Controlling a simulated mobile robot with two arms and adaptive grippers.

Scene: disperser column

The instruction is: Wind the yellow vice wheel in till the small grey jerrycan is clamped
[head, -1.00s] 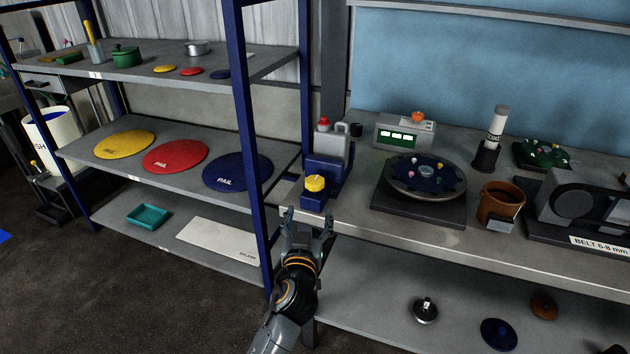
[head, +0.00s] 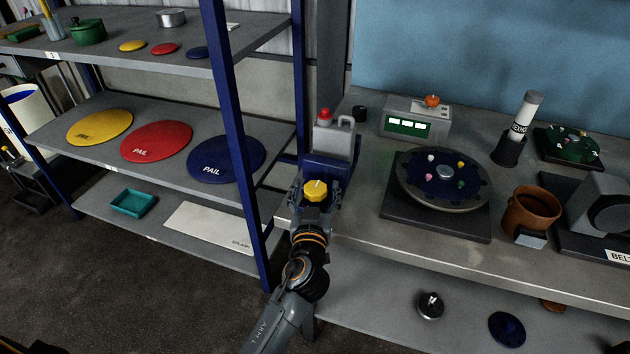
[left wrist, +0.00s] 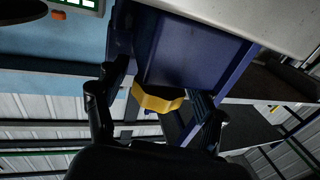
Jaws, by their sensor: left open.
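The small grey jerrycan (head: 333,140) with a red cap stands upright in the blue vice (head: 338,166) at the bench's left end. I cannot tell whether the vice jaws touch it. The yellow vice wheel (head: 316,190) is on the vice's near side. My left gripper (head: 314,193) is open, with a finger on each side of the wheel. In the left wrist view the yellow wheel (left wrist: 157,99) shows between the spread fingertips (left wrist: 152,100), with gaps on both sides. My right gripper is not in view.
A blue shelf post (head: 236,140) stands close left of my left arm. On the bench, right of the vice, are a dark turntable (head: 445,208), a green-display device (head: 415,118) and a brown pot (head: 530,212). Bare bench top lies between vice and turntable.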

